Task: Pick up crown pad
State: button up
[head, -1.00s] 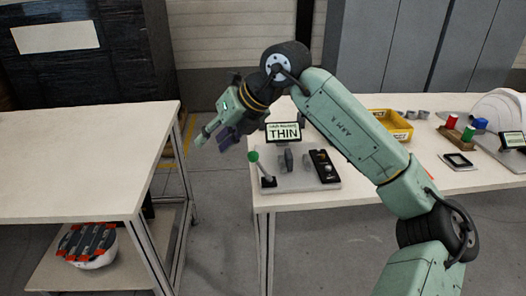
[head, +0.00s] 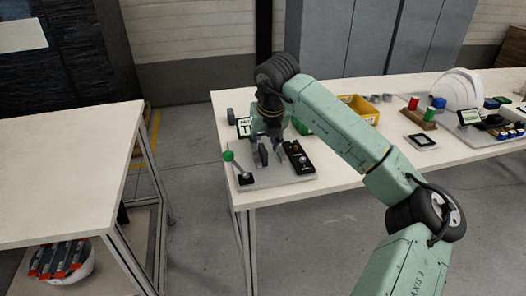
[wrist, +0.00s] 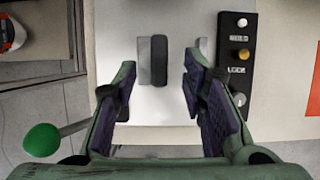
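A dark grey upright pad (wrist: 160,60), which looks like the crown pad, stands against a light grey block (wrist: 144,61) on a pale fixture plate (wrist: 175,100). In the head view the pad (head: 262,152) stands on the plate between the green-knobbed lever and the black button box. My gripper (wrist: 160,77) is open and empty, pointing down at the fixture. The pad shows in the gap between its fingers, slightly ahead of the tips. I cannot tell their height apart. My gripper (head: 271,138) partly hides the fixture in the head view.
The lever's green knob (wrist: 42,138) is left of my fingers. The black button box (wrist: 237,65) marked LOCK is at right. A small sign (head: 243,128) is partly hidden. A yellow bin (head: 358,109) and white helmet shell (head: 458,88) stand farther along the bench.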

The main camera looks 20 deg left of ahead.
jog(key=shift+x, duration=1.5)
jog(key=shift+c, duration=0.3)
jog(key=shift+r, duration=0.1)
grip_shut()
